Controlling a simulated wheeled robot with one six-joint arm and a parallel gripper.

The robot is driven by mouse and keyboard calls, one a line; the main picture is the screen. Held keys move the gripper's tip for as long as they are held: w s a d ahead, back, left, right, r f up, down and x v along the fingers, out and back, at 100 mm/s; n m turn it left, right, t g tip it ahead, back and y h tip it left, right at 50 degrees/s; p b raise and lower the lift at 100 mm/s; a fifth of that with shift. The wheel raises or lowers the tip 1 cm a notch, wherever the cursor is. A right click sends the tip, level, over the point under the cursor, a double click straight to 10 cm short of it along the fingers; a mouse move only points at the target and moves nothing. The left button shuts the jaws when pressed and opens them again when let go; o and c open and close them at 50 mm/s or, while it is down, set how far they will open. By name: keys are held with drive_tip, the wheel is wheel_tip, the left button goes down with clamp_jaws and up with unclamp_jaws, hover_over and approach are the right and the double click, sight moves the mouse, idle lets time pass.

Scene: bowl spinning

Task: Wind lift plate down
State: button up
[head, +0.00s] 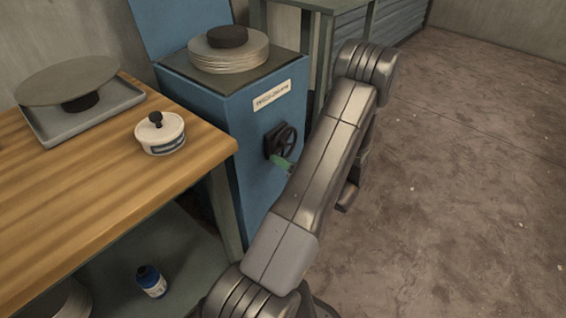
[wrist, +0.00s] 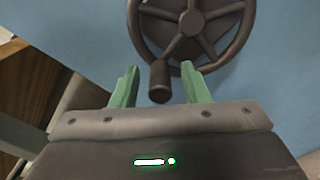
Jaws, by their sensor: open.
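A dark handwheel (head: 287,138) is mounted on the front of the blue cabinet (head: 195,105). In the wrist view the handwheel (wrist: 193,20) fills the top, and its crank knob (wrist: 159,78) hangs at its lower left rim. My gripper (wrist: 160,84) is open, with one green finger on each side of the knob in the picture. I cannot tell whether they touch it. In the head view my gripper (head: 282,164) is just below the wheel, partly hidden by my arm. A stack of pale round plates (head: 229,52) with a dark disc (head: 228,37) on it stands on the cabinet top.
A wooden table (head: 100,205) at left carries a grey tray (head: 85,122) under a round disc (head: 66,80), and a white lidded pot (head: 160,134). A blue bottle (head: 151,281) stands below it. The floor (head: 460,200) at right is clear.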

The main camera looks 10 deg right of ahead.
clamp_jaws()
drive_tip(key=shift+f, duration=0.1)
